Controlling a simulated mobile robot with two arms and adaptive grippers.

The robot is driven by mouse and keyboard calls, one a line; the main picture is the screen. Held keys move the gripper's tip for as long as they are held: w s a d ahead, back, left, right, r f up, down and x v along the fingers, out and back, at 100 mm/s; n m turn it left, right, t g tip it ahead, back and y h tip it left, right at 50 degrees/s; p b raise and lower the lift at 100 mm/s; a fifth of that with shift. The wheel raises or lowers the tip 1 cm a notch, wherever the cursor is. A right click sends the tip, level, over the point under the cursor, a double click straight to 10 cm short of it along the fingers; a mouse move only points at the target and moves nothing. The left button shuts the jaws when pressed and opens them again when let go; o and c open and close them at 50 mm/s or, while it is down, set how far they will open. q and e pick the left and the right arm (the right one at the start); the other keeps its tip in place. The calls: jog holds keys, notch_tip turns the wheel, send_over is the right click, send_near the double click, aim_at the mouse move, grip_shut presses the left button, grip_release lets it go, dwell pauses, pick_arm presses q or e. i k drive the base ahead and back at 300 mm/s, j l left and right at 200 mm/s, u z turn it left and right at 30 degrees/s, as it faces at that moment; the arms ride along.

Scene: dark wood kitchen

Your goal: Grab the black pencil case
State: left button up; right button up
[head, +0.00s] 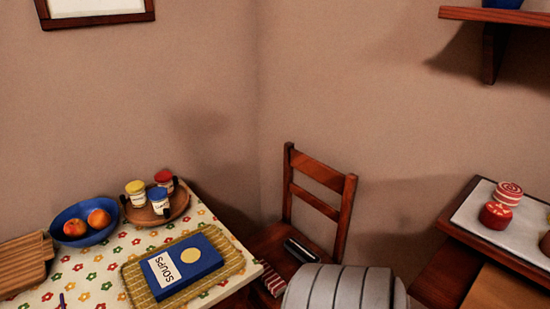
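A small black case (302,250) with a pale stripe lies on the seat of the wooden chair (340,206); it looks like the pencil case. The chair stands near the room corner, between the table and the right-hand counter. The lower front of the chair is hidden. Neither of my grippers is in view.
Left of the chair, a flowered table (105,262) bears a blue bowl (70,222) of fruit, a round tray (178,205) with jars, a blue soups book (205,262) on a woven mat, and wooden boards (22,262). A striped cloth (272,281) lies by the case. A counter (435,280) stands right.

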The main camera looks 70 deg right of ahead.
aim_at(297, 249)
jog(key=l+u, duration=0.1)
jog(key=l, duration=0.5)
jog(key=l+z, duration=0.1)
jog(key=z, duration=0.35)
jog(key=i+z, duration=0.1)
jog(key=z, duration=0.35)
jog(key=l+z, duration=0.1)
jog(key=z, duration=0.35)
jog(key=i+j, duration=0.05)
